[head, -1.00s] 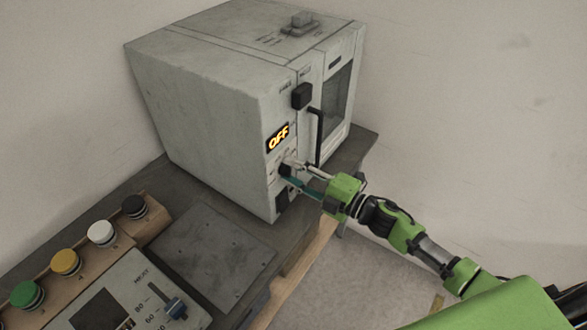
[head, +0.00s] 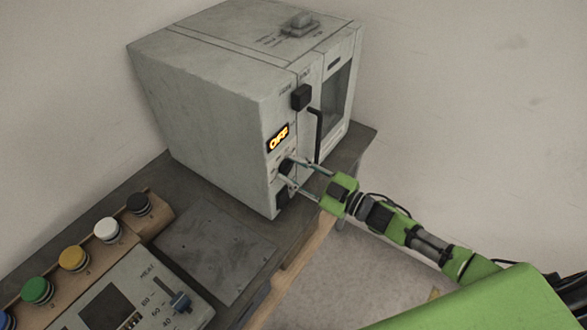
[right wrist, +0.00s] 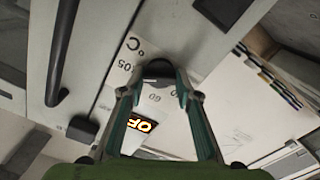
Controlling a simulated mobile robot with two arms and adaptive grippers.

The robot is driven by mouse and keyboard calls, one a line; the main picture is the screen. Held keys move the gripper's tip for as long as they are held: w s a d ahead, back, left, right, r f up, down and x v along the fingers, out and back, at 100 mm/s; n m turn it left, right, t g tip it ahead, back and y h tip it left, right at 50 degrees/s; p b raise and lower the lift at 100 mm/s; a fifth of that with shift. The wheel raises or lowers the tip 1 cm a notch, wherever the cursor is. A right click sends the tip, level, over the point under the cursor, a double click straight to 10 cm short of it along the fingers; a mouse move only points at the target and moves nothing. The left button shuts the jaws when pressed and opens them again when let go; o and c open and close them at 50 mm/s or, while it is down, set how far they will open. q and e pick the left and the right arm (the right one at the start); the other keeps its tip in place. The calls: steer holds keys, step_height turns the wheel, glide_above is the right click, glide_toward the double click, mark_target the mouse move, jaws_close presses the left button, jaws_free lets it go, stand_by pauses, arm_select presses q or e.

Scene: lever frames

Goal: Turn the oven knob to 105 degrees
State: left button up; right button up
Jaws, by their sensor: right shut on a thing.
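The oven (head: 205,110) is a worn pale grey box with a dark display (head: 278,137) on its front. The display's orange characters are blurred in the head view; in the right wrist view it appears upside down, reading like "OF", partly hidden. Below the display is the small dark knob (head: 286,166). My right gripper (head: 291,171) is shut on it, one finger on each side. The right wrist view shows the dark, rounded knob (right wrist: 158,69) between the fingertips, with "105", "60" and "°C" printed around it. The knob's exact angle is unclear. My left gripper is not in view.
A dark block (head: 301,97) and black door handle (head: 317,134) are above and right of the knob. Another dark block (head: 282,198) is below it.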

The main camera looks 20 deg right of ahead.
steer(key=shift+m, duration=0.6)
steer(key=shift+f, duration=0.1)
steer(key=o, duration=1.1)
steer(key=shift+s, duration=0.1)
steer(key=v, duration=1.2)
